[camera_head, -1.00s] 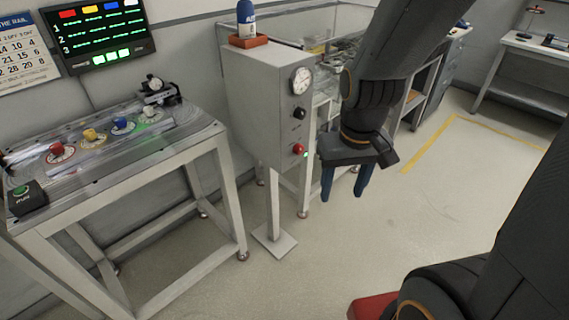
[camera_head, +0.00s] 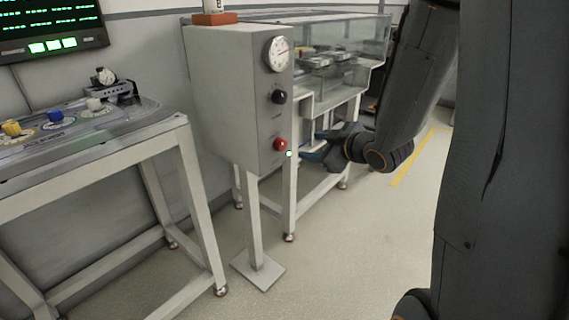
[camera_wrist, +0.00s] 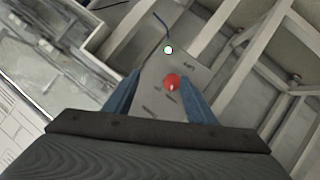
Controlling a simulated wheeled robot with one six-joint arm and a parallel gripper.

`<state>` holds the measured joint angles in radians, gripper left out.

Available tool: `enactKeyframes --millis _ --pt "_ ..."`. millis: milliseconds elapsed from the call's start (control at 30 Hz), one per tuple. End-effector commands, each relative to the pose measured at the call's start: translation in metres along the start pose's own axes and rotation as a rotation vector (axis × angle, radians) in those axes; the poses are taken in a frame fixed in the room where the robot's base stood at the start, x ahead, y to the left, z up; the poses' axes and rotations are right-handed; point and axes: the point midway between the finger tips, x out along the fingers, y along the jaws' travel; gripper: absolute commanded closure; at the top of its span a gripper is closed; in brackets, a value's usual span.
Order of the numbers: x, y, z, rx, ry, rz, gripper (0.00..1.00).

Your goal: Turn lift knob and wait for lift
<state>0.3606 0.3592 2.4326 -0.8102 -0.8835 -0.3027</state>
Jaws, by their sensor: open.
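The grey control box (camera_head: 230,100) stands on a post, with a round gauge (camera_head: 277,54), a black knob (camera_head: 279,97) and a red knob (camera_head: 280,144) on its front panel. My gripper (camera_head: 314,146) is open and points left at the panel, apart from the red knob. Its fingers also show in the wrist view (camera_wrist: 160,84).
A metal table (camera_head: 95,165) with coloured knobs stands at the left, below a dark display (camera_head: 50,28). A glass-walled bench (camera_head: 345,45) stands behind the box. The floor (camera_head: 350,260) in front is clear.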

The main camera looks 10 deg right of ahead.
Motion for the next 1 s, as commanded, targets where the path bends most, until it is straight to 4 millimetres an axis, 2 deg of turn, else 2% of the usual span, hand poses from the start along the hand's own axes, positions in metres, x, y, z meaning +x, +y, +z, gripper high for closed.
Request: enactKeyframes --millis 33,133,400,567,667,1000 --pt "0.013 -0.005 0.011 -0.023 0.057 -0.001 0.49" --pt "0.024 -0.011 0.013 -0.074 0.191 -0.006 0.49" --pt "0.025 -0.027 0.015 -0.151 0.469 -0.013 0.49" --pt "0.022 -0.029 0.012 -0.161 0.528 -0.013 0.49" --pt "0.027 -0.03 0.008 -0.164 0.535 -0.014 0.49" --pt "0.07 -0.033 -0.018 -0.163 0.534 -0.016 0.49"
